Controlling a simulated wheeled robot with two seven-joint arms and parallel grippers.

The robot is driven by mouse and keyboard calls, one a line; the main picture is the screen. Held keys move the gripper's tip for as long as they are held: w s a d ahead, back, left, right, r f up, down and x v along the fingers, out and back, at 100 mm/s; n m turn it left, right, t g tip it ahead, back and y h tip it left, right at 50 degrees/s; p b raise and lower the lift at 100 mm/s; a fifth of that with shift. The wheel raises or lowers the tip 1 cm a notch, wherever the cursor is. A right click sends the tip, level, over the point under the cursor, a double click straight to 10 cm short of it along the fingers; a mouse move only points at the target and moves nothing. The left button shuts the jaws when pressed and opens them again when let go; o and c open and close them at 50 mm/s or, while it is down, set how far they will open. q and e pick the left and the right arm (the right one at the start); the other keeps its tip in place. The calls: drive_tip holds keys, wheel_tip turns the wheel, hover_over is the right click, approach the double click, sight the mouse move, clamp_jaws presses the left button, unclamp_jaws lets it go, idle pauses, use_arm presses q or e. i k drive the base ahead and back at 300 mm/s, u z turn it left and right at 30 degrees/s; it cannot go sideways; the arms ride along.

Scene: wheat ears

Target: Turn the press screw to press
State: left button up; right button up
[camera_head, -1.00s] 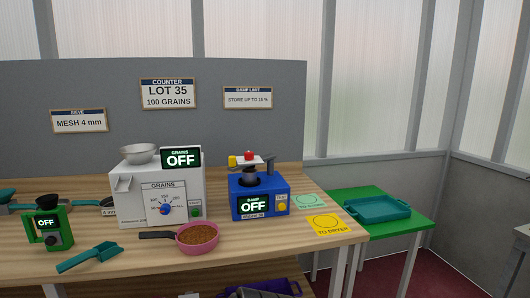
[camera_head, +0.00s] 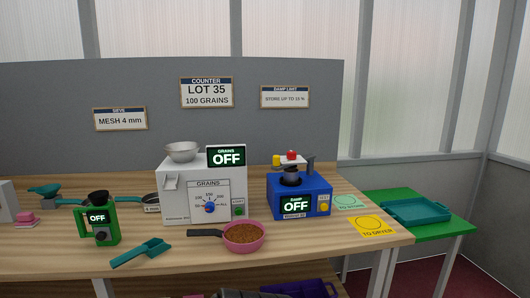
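The blue damp meter (camera_head: 300,195) stands at the right part of the wooden bench. Its screen (camera_head: 296,205) reads OFF, and a yellow button sits beside the screen. On its top is a dark cup (camera_head: 291,176) with a pale crosspiece (camera_head: 291,160) above it, carrying a red knob (camera_head: 291,154) and a yellow block (camera_head: 276,160). A grey post or handle rises at its right. Which part is the press screw I cannot tell for certain.
A white grain counter (camera_head: 203,190) with a metal bowl stands left of the meter. A pink bowl of grain (camera_head: 244,236) is in front. Yellow and green mats are right; a teal tray (camera_head: 416,211) sits on a green table.

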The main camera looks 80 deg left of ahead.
sight(292, 155)
drive_tip(key=u, duration=2.1)
